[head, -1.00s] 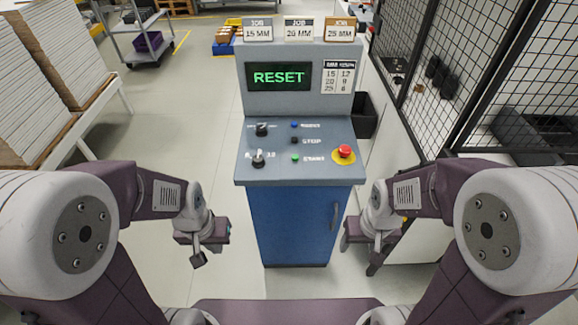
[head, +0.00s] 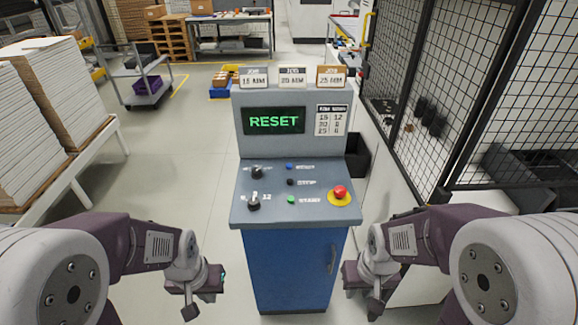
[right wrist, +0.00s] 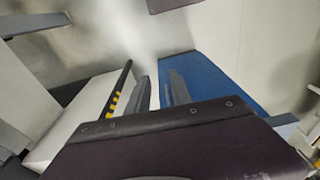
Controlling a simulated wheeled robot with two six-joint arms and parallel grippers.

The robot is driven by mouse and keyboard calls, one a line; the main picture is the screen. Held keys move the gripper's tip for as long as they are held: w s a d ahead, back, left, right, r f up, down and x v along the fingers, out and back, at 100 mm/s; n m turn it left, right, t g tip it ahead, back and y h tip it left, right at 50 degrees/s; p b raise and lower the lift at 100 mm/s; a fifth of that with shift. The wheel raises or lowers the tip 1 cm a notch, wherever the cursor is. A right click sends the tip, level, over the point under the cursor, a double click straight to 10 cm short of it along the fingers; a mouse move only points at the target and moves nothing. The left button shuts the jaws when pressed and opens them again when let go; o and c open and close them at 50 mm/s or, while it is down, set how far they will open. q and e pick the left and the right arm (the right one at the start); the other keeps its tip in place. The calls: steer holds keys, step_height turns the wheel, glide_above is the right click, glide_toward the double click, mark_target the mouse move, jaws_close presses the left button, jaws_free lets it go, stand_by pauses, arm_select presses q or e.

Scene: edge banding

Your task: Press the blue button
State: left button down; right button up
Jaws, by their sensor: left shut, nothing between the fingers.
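The blue button (head: 290,166) is the top one of a short column on the sloped grey control panel (head: 240,210). A black button (head: 291,182) sits below it and a green button (head: 291,199) below that. My left gripper (head: 205,293) is shut and empty, low and to the left of the blue cabinet. My right gripper (head: 362,292) is low at the cabinet's right side. In the right wrist view its two fingers (right wrist: 160,92) show a narrow gap with nothing held between them. Both grippers are apart from the buttons.
A red emergency button (head: 340,192) on a yellow base sits at the panel's right. Two black knobs (head: 256,172) are at its left. The screen (head: 274,121) reads RESET. A black mesh fence (head: 440,90) stands right; stacked boards (head: 50,105) stand left.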

jaws_close()
steer(key=shift+w, duration=0.1)
stand_by(1.3)
